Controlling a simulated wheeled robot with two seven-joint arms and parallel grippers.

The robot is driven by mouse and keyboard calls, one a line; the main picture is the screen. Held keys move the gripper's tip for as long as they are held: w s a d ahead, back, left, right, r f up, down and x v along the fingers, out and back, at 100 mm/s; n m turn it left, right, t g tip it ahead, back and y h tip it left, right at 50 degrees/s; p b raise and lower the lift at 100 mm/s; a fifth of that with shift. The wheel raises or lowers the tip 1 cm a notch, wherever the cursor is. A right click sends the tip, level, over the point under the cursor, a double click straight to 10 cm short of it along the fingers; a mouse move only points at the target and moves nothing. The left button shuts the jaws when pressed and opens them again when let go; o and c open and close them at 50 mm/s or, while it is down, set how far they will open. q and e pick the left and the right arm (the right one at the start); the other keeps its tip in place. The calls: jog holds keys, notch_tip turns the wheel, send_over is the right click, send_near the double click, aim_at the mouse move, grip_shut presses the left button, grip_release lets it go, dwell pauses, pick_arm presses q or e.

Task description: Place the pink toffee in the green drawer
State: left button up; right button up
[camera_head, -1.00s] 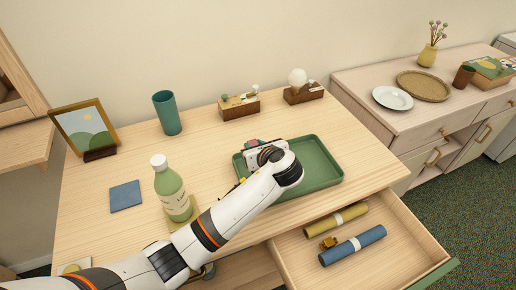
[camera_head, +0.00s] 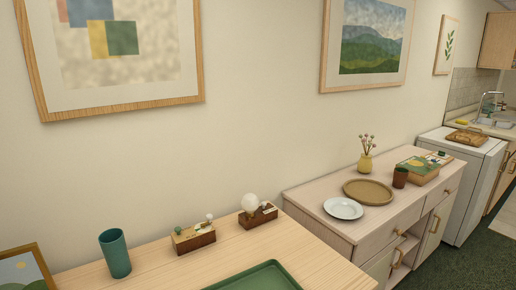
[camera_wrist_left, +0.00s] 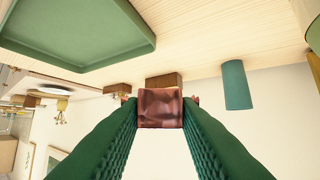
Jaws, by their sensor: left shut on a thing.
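The pink toffee (camera_wrist_left: 160,112) is a small glossy pinkish-brown block in the left wrist view. My left gripper (camera_wrist_left: 160,101) is shut on it, with a green ribbed finger on each side. The wrist picture is upside down, with the tabletop along its upper part. The green tray (camera_wrist_left: 118,55) is at upper left there and looks apart from the toffee. In the head view only the tray's back part (camera_head: 240,279) shows at the bottom edge, and neither gripper shows. The green drawer is out of both current views.
A teal cup (camera_head: 115,254) and two wooden blocks with small ornaments (camera_head: 194,238) (camera_head: 259,216) stand along the table's back. A picture frame (camera_head: 40,260) is at left. A sideboard (camera_head: 372,236) with a white plate (camera_head: 343,208) stands at right.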

pick_arm(q)
jog(key=shift+n+y, duration=0.7)
jog(key=shift+y, duration=0.1)
jog(key=w+a+f+p, duration=0.1)
jog(key=w+f, duration=0.2)
jog(key=w+a+f+p, duration=0.1)
jog(key=w+f, duration=0.3)
jog(key=w+a+f+p, duration=0.1)
jog(key=w+f, duration=0.3)
jog(key=shift+w+a+f, duration=0.1)
jog(key=shift+w+a, duration=0.1)
jog(key=shift+a, duration=0.1)
jog(key=shift+f, duration=2.3)
jog(key=shift+f, duration=0.1)
jog(key=o, duration=0.9)
jog(key=shift+o, duration=0.2)
